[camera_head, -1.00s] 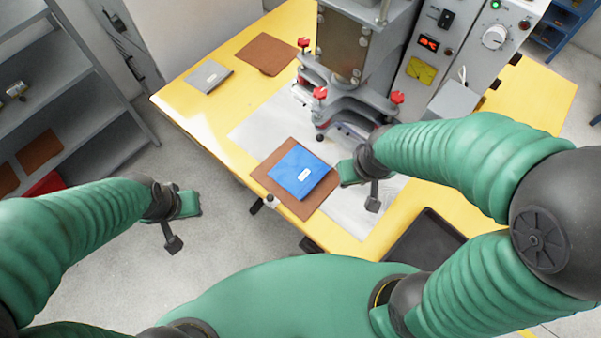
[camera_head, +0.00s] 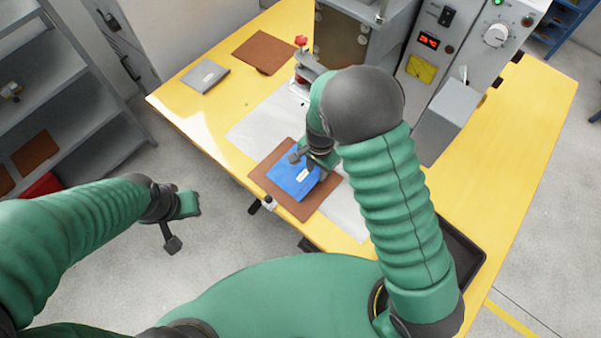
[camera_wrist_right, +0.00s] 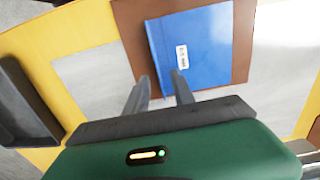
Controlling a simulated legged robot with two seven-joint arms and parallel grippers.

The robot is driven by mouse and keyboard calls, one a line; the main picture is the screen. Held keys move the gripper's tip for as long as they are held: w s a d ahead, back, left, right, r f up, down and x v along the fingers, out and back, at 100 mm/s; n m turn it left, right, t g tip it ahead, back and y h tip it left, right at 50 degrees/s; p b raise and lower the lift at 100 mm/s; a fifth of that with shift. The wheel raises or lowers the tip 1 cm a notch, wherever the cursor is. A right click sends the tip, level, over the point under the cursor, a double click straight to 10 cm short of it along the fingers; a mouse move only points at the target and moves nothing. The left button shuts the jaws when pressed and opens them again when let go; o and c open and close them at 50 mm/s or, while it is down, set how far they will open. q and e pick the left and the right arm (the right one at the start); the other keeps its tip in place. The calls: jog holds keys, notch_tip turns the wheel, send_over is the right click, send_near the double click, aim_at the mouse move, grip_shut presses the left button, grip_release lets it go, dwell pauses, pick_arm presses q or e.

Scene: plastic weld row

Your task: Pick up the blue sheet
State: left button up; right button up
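The blue sheet (camera_head: 290,178) lies on a brown board (camera_head: 264,182) at the front edge of the yellow table, with a small white label on it. My right gripper (camera_head: 308,158) is over its far right part in the head view. In the right wrist view the blue sheet (camera_wrist_right: 200,50) shows on the brown board (camera_wrist_right: 130,28). The two fingers of my right gripper (camera_wrist_right: 162,88) stand apart with nothing between them, at the sheet's near edge. I cannot tell if they touch it. My left gripper (camera_head: 185,222) is away from the table, over the floor; its opening is unclear.
The welding machine (camera_head: 345,35) stands behind, partly hidden by my right arm. A grey sheet (camera_head: 205,76) and another brown board (camera_head: 264,52) lie at the table's far left. A dark tray (camera_head: 462,250) is at the right. White paper (camera_head: 250,128) lies under the brown board.

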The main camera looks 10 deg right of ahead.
aim_at(315, 183)
jog(key=f, duration=0.2)
jog(key=s+f, duration=0.1)
jog(key=f, duration=0.1)
jog(key=shift+a, duration=0.2)
jog(key=shift+w+f, duration=0.1)
jog(key=shift+f, duration=0.45)
grip_shut()
dwell(0.6)
